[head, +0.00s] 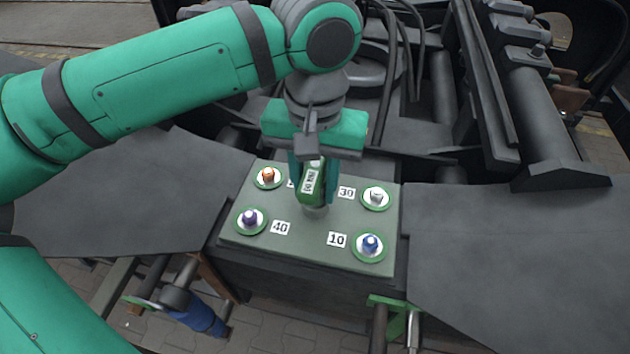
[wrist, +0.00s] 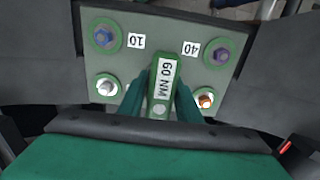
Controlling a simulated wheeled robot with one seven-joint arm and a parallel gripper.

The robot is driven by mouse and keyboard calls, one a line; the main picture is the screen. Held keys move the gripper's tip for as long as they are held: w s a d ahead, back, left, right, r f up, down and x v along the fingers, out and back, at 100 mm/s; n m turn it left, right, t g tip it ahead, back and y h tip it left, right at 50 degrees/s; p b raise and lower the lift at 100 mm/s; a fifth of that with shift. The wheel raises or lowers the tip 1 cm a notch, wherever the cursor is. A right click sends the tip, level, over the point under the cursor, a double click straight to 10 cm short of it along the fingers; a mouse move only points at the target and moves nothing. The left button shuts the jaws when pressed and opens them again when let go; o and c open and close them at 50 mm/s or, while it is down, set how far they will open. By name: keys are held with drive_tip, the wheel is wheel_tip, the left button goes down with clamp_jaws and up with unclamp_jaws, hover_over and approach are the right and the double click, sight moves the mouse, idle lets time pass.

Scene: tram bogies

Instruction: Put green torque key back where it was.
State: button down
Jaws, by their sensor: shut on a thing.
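My gripper (head: 314,188) is shut on the green torque key (head: 311,182), above the middle of a grey-green panel (head: 305,255). The key has a white label, which reads 60 NM in the wrist view (wrist: 164,78). A grey end shows below it in the head view; I cannot tell whether it touches the panel. Around the key are an orange bolt (head: 268,175), a silver bolt (head: 376,197), a purple bolt (head: 250,217) and a blue bolt (head: 370,244), each in a green-rimmed ring. The labels 30, 40 and 10 are readable; the one by the orange bolt is mostly hidden.
A blue-handled tool (head: 203,318) hangs by a green ring below the panel's left. A green bracket (head: 396,304) with an open-looking front sits below its right edge. Dark plates (head: 530,255) flank the panel, and bogie beams and tubes (head: 440,90) stand behind.

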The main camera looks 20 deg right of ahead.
drive_tip(key=shift+f, duration=0.1)
drive_tip(key=c, duration=1.3)
unclamp_jaws()
wheel_tip(320, 180, up, 12)
drive_tip(key=shift+r, duration=0.15)
